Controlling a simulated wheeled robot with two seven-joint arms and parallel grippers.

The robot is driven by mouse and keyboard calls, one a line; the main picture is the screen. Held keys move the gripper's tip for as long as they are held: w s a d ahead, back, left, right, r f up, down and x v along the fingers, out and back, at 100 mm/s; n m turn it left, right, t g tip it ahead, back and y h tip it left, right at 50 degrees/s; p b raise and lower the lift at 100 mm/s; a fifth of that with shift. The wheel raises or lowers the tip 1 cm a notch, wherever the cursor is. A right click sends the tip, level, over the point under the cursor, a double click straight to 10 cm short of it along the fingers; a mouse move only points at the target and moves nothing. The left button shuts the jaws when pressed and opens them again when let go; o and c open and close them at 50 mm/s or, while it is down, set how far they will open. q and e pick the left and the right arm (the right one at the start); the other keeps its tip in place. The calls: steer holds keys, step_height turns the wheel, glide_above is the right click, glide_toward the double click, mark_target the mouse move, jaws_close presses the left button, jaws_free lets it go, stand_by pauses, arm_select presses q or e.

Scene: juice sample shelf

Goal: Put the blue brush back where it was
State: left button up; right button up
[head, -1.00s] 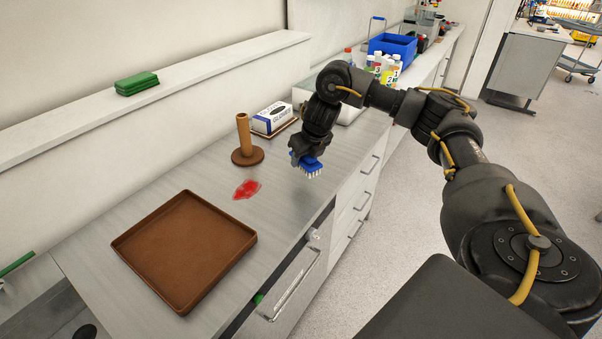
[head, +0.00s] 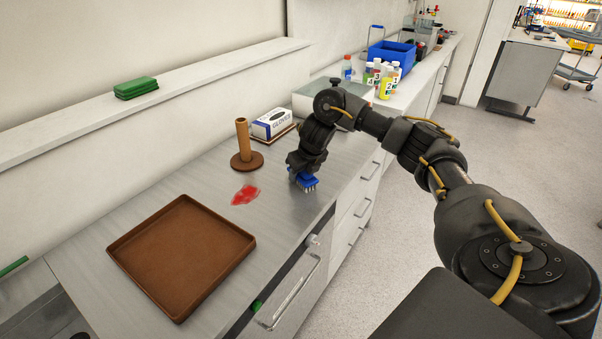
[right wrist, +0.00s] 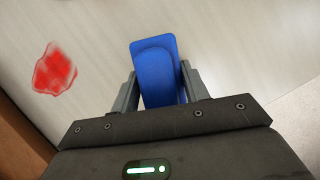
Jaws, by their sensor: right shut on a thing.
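The blue brush (head: 307,181) has a blue back and pale bristles pointing down. My right gripper (head: 300,170) is shut on it and holds it at the counter surface, near the front edge; I cannot tell whether the bristles touch. In the right wrist view the brush (right wrist: 157,70) sits between the two grey fingers of the gripper (right wrist: 160,90). A red smear (head: 245,194) lies on the counter to the left of the brush. My left gripper is not in view.
A brown tray (head: 182,256) lies at the front left. A brown peg stand (head: 243,145) and a glove box (head: 273,123) stand behind the smear. Bottles (head: 384,80) and a blue crate (head: 392,53) are farther back. Green pads (head: 136,86) lie on the ledge.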

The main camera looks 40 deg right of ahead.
steer(key=shift+f, duration=0.2)
steer(key=o, duration=1)
steer(key=shift+c, duration=0.2)
steer(key=shift+r, duration=0.6)
steer(key=p+v, duration=0.4)
steer(key=v, duration=0.7)
steer(key=shift+s, duration=0.25)
